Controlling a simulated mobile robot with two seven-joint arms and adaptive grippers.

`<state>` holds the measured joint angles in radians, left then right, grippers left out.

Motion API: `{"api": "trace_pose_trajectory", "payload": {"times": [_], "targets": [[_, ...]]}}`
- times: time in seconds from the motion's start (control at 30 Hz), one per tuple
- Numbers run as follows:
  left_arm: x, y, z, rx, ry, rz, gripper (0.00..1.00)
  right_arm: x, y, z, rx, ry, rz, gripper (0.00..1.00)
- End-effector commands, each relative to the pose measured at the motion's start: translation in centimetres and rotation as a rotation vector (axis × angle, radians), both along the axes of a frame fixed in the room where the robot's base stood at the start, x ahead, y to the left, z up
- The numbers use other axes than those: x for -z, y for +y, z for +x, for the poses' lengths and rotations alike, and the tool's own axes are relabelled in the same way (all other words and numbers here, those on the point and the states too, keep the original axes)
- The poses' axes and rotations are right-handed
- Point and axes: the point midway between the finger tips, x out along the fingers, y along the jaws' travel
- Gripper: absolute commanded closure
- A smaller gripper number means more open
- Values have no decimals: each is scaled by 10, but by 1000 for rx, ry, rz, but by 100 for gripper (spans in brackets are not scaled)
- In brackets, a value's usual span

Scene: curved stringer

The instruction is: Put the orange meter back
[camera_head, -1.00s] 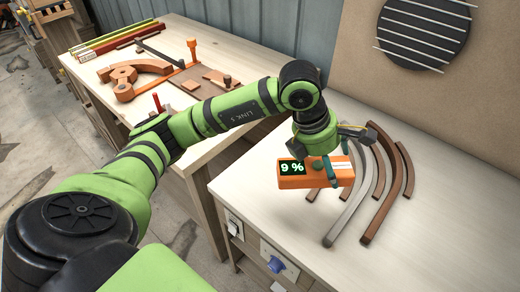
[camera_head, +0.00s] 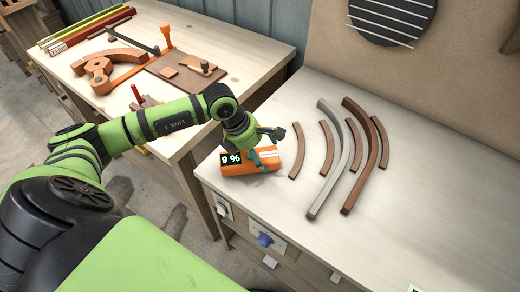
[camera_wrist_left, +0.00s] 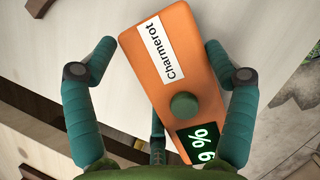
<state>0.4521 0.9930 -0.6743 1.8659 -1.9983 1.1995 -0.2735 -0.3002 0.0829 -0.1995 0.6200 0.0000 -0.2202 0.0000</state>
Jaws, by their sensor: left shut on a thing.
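The orange meter (camera_head: 238,169) has a dark display with green "9 %" digits and a white label. It is at the left end of the light workbench (camera_head: 433,185), near the front edge. My left gripper (camera_head: 264,153) is shut on it from above. I cannot tell whether its underside touches the bench top. My right gripper is not in view.
Several curved strips lie right of the meter: a small brown one (camera_head: 296,150), a long grey one (camera_head: 343,165) and a long dark brown one (camera_head: 372,165) among them. A second bench (camera_head: 190,45) with wooden parts stands behind left. The bench's right side is mostly clear.

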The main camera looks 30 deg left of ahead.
Motion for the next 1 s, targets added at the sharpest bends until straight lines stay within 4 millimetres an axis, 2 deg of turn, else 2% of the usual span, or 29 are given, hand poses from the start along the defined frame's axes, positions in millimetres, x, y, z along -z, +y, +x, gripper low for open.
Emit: {"api": "trace_pose_trajectory", "payload": {"times": [0.43, 0.47, 0.5, 0.83, 0.93, 1.0], "targets": [[9, 0, 1, 1, -5, 0, 48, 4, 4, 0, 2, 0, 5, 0], [8, 0, 0, 0, -2, 1, 3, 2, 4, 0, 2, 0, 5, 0], [7, 0, 0, 1, -2, 0, 0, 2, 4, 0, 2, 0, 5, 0], [7, 0, 0, 1, -2, 0, 0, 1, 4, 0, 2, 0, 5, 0], [2, 0, 0, 1, -2, 0, 0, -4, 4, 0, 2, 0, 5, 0], [-2, 3, -1, 0, -5, 1, 0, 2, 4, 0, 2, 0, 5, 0]]}}
